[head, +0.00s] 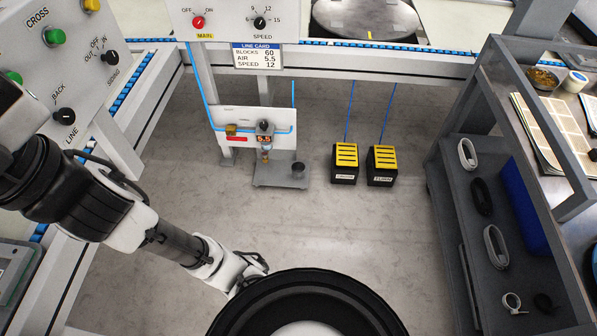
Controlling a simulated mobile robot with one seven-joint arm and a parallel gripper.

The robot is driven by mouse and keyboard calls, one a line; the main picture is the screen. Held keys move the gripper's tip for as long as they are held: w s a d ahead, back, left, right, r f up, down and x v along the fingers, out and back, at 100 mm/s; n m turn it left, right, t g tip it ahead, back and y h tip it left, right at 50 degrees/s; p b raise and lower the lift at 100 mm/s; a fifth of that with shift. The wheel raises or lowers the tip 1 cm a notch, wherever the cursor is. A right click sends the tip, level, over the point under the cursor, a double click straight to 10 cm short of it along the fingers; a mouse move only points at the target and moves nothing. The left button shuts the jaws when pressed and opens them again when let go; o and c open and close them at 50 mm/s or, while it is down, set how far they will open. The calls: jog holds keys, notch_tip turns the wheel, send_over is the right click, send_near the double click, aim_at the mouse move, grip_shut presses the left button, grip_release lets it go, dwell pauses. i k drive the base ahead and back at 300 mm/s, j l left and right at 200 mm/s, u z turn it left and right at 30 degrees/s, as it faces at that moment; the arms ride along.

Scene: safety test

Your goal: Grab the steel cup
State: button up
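My arm comes in from the left, and my gripper (258,264) is low in the middle, above the floor. It is nearer to me than the cup and well apart from it. The fingers are small and dark, partly hidden by the wrist, so their opening is not clear.
An air regulator (265,138) hangs beside the cup, over the plate. Two yellow-and-black pedals (345,164) (382,165) stand to the right. A grey shelf cart (480,215) with cable coils fills the right side. A conveyor frame (330,62) crosses the back. The middle floor is clear.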

aim_at(297, 168)
jog(key=i+l, duration=0.15)
jog(key=i, duration=0.3)
jog(key=i+l, duration=0.15)
jog(key=i, duration=0.25)
jog(key=i+l, duration=0.15)
jog(key=i, duration=0.3)
jog(key=i+l, duration=0.15)
jog(key=i, duration=0.3)
jog(key=j+u, duration=0.05)
